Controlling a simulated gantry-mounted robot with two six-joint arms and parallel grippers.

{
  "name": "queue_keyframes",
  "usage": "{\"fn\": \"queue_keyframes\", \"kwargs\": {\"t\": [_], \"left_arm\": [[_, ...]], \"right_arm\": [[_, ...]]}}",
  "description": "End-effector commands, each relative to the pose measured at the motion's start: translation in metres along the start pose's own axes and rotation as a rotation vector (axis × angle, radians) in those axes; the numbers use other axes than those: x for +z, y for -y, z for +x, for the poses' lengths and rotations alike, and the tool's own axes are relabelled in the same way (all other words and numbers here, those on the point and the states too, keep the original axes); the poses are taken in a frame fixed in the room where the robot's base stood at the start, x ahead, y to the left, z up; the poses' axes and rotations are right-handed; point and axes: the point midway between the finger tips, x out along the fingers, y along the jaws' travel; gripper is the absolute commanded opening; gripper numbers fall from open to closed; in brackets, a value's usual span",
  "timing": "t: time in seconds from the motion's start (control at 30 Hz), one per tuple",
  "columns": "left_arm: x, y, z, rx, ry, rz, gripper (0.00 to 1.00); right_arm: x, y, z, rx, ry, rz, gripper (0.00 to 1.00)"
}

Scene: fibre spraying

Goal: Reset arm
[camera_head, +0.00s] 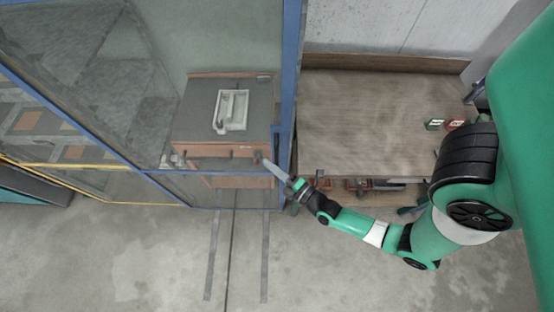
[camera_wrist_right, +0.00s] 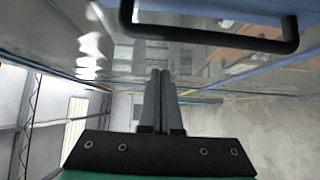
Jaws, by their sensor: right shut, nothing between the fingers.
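My right arm (camera_head: 365,228) comes in from the right in the head view. Its gripper (camera_head: 262,160) reaches to the blue-framed glass enclosure, near the post at its right side. In the right wrist view the two fingers of this gripper (camera_wrist_right: 160,75) lie together, shut, with nothing between them. A dark bar handle (camera_wrist_right: 215,36) crosses the top of that view, just beyond the fingertips; I cannot tell whether they touch it. My left gripper is not in view.
A wooden cabinet (camera_head: 182,150) with a grey top carries a pale fixture (camera_head: 232,110) inside the enclosure. A wooden table (camera_head: 360,120) stands right of the blue post (camera_head: 291,70), with green and red boxes (camera_head: 445,125) at its right end. The concrete floor (camera_head: 330,275) in front is clear.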

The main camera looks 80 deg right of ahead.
Motion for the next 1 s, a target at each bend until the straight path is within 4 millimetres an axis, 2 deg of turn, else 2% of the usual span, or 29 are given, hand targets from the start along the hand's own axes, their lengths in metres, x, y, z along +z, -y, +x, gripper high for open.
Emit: {"fn": "queue_keyframes", "kwargs": {"t": [0.03,0.17,0.4,0.83,0.93,1.0], "left_arm": [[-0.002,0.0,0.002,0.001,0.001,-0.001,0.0],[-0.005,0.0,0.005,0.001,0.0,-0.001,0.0],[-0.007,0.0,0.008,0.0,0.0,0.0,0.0],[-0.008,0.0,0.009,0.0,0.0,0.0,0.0],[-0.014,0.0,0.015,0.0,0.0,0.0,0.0],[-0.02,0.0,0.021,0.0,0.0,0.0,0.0]], "right_arm": [[-0.001,0.0,-0.015,-0.005,-0.004,-0.001,0.0],[-0.001,-0.001,-0.045,-0.004,-0.008,-0.001,0.0],[-0.001,-0.001,-0.064,0.002,-0.005,-0.001,0.0],[-0.001,-0.001,-0.065,0.002,-0.003,-0.001,0.0],[-0.006,-0.016,-0.056,0.024,-0.009,0.008,0.0],[-0.017,-0.039,-0.036,0.073,-0.016,0.03,0.0]]}}
